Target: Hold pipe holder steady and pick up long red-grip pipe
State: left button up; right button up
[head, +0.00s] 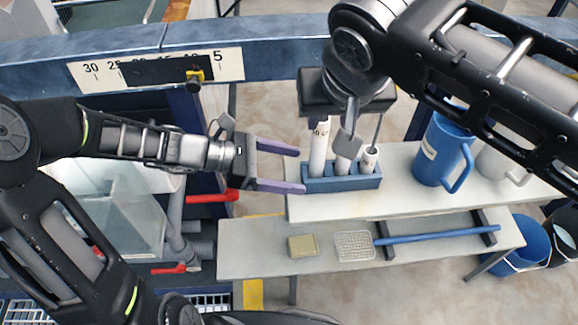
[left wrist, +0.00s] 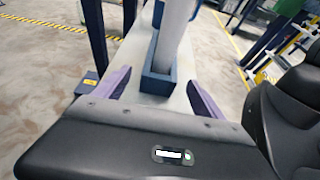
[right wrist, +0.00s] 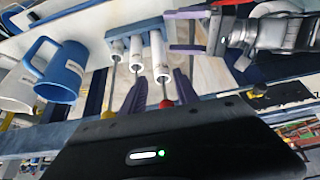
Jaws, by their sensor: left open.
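The blue pipe holder (head: 342,184) stands on the white upper bench with several white pipes upright in it. The tallest pipe (head: 319,150) is at its left end. My left gripper (head: 300,170) is open at the holder's left end; in the left wrist view, its purple fingers lie either side of the holder (left wrist: 158,86), apparently without touching. My right gripper hangs above the holder. In the right wrist view its purple fingers (right wrist: 160,82) are apart, with a white pipe (right wrist: 159,58) between them in the picture. Red parts show at pipe ends there; contact is unclear.
A blue jug (head: 438,152) and a white jug (head: 497,163) stand right of the holder. The lower bench (head: 255,262) bears a yellow sponge (head: 303,245), a mesh tray (head: 354,246) and a blue rod (head: 435,235). A blue beam (head: 270,52) with a scale crosses behind.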

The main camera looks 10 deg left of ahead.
aim_at(323, 175)
pick_arm(q)
jog(key=shift+d, duration=0.1)
jog(key=shift+x, duration=3.8)
jog(key=shift+c, duration=0.2)
jog(key=c, duration=1.6)
pick_arm(e)
jog(key=shift+o, duration=0.3)
pick_arm(q)
jog(key=shift+o, duration=0.2)
pick_arm(e)
jog(key=f, duration=0.1)
jog(key=f+m, duration=0.1)
jog(key=s+a+f+m+t+h, duration=0.1)
jog(key=shift+f, duration=0.15)
jog(key=shift+x, duration=3.45)
